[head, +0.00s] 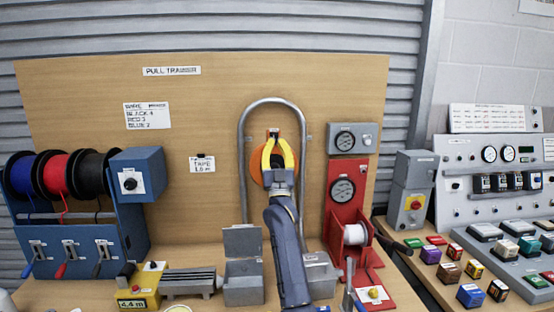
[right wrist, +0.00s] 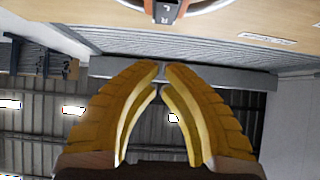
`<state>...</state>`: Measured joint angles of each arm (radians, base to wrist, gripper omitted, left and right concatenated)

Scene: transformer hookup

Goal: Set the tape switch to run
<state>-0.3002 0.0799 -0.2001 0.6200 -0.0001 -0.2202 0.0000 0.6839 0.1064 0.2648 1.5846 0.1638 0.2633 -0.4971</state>
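A small dark switch (head: 273,133) with a red-orange part is on the upright wooden board, above an orange disc (head: 257,168) and inside a grey metal hoop. I take it to be the tape switch. In the right wrist view the switch (right wrist: 166,12) shows at the top edge with two small letters beside its slot; its setting is unclear. My right gripper (head: 277,142) has yellow fingers brought nearly together, with a narrow empty gap at the tips. It is in front of the disc, just below the switch, and hides part of the disc. In the right wrist view its tips (right wrist: 162,68) look apart from the switch. My left gripper is not in view.
Wire spools (head: 56,174) are on the left. A red gauge stand (head: 342,190) is close on the right. Open grey boxes (head: 243,270) and a yellow meter (head: 138,290) are on the bench below.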

